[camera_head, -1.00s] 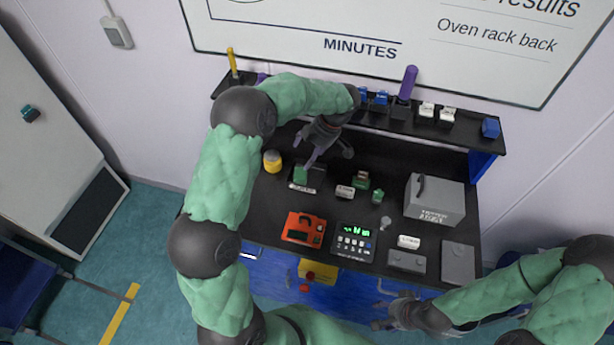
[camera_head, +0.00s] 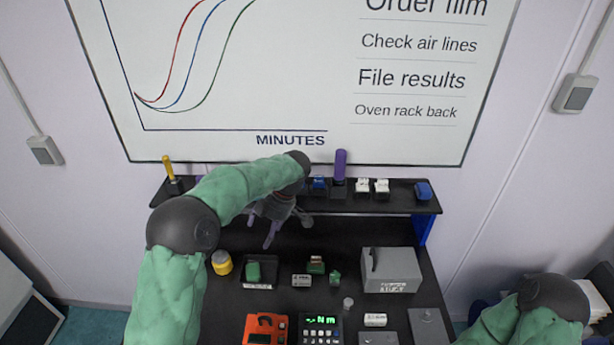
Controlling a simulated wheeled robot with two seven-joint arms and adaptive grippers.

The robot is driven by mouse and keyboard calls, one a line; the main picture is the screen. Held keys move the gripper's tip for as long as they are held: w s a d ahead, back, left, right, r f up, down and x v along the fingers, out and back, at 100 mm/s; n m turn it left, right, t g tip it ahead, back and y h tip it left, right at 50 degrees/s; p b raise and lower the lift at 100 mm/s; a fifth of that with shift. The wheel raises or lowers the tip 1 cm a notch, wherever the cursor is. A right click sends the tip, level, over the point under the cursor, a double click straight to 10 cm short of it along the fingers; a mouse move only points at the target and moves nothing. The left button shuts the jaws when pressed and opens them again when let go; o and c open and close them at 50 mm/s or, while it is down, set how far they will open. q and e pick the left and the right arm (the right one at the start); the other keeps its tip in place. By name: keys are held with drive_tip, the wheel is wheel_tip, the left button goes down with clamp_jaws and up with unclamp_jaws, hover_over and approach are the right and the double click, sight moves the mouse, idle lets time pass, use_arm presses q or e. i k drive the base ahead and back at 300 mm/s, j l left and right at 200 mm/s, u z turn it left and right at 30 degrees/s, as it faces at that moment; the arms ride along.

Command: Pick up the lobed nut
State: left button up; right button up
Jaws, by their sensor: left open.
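My left gripper (camera_head: 288,231) is open and empty, its fingers pointing down over the back of the black bench, below the shelf. I cannot tell for sure which small part is the lobed nut. A small pale grey knob-like piece (camera_head: 347,303) stands on the bench, to the right of and in front of the gripper. A small green piece (camera_head: 335,277) stands behind it, and a larger green piece (camera_head: 254,270) sits on a dark labelled tray (camera_head: 259,286). The gripper touches none of these. My right gripper is out of view; only part of its arm shows at lower right.
A grey box with a handle (camera_head: 391,270) stands at the bench's right. A yellow jar (camera_head: 222,262) is at the left. An orange device (camera_head: 266,330) and a meter with a green display (camera_head: 321,328) are in front. A black shelf (camera_head: 365,206) spans the back.

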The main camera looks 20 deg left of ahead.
sight(348, 303)
drive_tip(key=k, duration=1)
